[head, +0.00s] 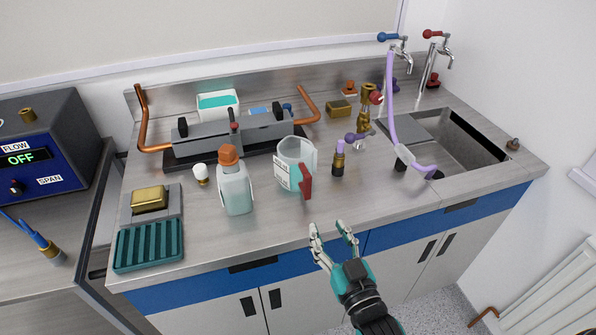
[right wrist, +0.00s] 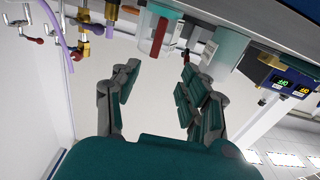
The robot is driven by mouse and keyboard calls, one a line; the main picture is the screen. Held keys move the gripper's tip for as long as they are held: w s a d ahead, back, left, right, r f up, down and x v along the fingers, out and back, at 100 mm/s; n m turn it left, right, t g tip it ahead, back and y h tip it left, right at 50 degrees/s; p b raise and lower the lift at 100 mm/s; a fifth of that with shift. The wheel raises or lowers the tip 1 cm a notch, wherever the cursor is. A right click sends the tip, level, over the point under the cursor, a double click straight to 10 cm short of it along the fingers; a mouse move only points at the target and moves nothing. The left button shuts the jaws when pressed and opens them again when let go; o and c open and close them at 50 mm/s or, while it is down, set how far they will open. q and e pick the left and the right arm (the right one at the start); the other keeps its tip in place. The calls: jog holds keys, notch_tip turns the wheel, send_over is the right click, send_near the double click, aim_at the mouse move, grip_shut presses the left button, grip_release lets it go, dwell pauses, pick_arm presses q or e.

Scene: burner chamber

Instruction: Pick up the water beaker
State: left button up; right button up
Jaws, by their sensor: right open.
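The water beaker (head: 297,156) is a clear jug with a white label and a red handle facing the front right. It stands upright on the steel counter (head: 220,255). In the right wrist view the beaker (right wrist: 157,30) shows at the top, with its red handle hanging toward my fingers. My right gripper (head: 331,226) is open and empty, in front of the counter's edge, nearer me and to the right of the beaker, apart from it. The open fingers (right wrist: 155,78) also show in the right wrist view. My left gripper is not in view.
A spray-type bottle with an orange cap (head: 234,185) stands left of the beaker. The burner rig (head: 235,135) is behind. A sink (head: 450,140) with a purple hose (head: 391,100) lies right. A teal rack (head: 148,246) sits front left.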

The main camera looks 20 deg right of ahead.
jog(key=p, duration=0.2)
send_near(309, 187)
jog(key=w, duration=0.3)
jog(key=w+a, duration=0.1)
jog(key=w, duration=0.1)
jog(key=shift+w+r, duration=0.1)
jog(key=w+p, duration=0.1)
jog(key=w, duration=0.3)
jog(key=shift+w+d, duration=0.15)
jog(key=shift+w, duration=0.65)
jog(key=shift+s, duration=0.1)
jog(key=shift+c, duration=1.1)
grip_shut()
